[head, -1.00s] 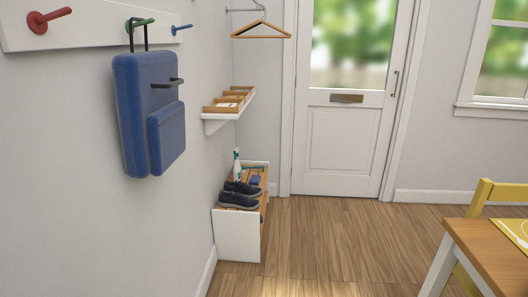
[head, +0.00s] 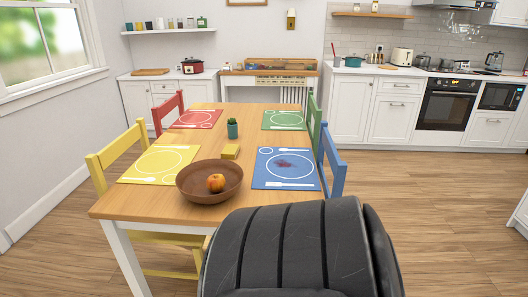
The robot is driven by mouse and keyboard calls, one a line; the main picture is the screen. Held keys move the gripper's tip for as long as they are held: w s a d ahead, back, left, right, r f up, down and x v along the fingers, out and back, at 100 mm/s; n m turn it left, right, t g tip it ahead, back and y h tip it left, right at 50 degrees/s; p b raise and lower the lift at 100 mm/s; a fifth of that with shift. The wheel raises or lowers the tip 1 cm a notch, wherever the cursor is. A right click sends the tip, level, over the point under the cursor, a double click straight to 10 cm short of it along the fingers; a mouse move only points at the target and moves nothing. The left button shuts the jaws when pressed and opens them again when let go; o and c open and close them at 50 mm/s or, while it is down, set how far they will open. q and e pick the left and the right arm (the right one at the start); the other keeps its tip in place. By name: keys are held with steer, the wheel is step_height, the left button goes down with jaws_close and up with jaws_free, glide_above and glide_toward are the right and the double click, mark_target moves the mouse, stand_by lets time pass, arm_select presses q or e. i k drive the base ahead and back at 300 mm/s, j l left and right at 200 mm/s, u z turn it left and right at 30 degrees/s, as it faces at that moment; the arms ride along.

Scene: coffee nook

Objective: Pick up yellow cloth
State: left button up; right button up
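A small folded yellow cloth (head: 230,152) lies on the wooden dining table (head: 140,206), near its middle. It sits behind the brown bowl and between the yellow and blue placemats. Neither of my grippers shows in the head view.
On the table are a bowl (head: 197,187) with an orange fruit (head: 215,182), a potted plant (head: 232,128), and a blue placemat (head: 262,178) with a dark red stain. Coloured chairs surround it. A dark grey padded object (head: 290,250) blocks the near side. Floor (head: 440,210) is clear at right.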

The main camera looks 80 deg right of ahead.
mark_target(230, 151)
steer(key=z, duration=1.75)
